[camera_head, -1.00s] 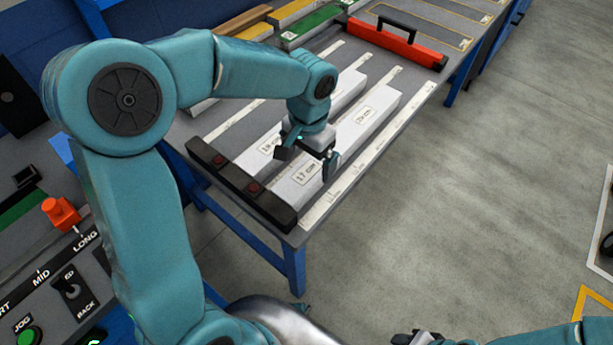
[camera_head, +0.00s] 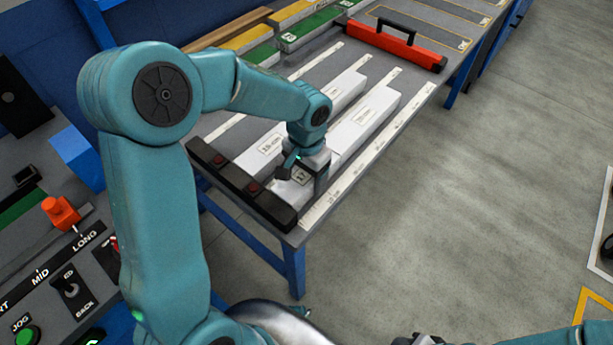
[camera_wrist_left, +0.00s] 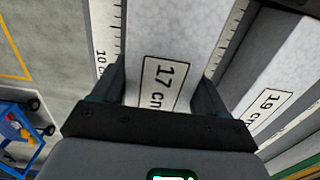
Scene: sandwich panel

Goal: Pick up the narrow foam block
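The narrow foam block is a long white block labelled 17 cm (camera_head: 362,121), lying on the table nearer its right edge. It fills the middle of the left wrist view (camera_wrist_left: 180,30). My left gripper (camera_head: 304,177) is low over its near end. In the left wrist view the fingers (camera_wrist_left: 161,92) stand apart, one along each side of the block. I cannot tell whether they touch it. A second white block, labelled 19 cm (camera_head: 270,143), lies parallel on the left. At the bottom edge, my right gripper (camera_head: 420,340) shows only in part.
A black stop bar with red buttons (camera_head: 240,187) crosses the table's near end. Measuring strips (camera_head: 340,187) run beside the blocks. A red tool with a black handle (camera_head: 397,45) and green and yellow pieces (camera_head: 308,27) lie farther back. A control panel (camera_head: 60,265) stands at left.

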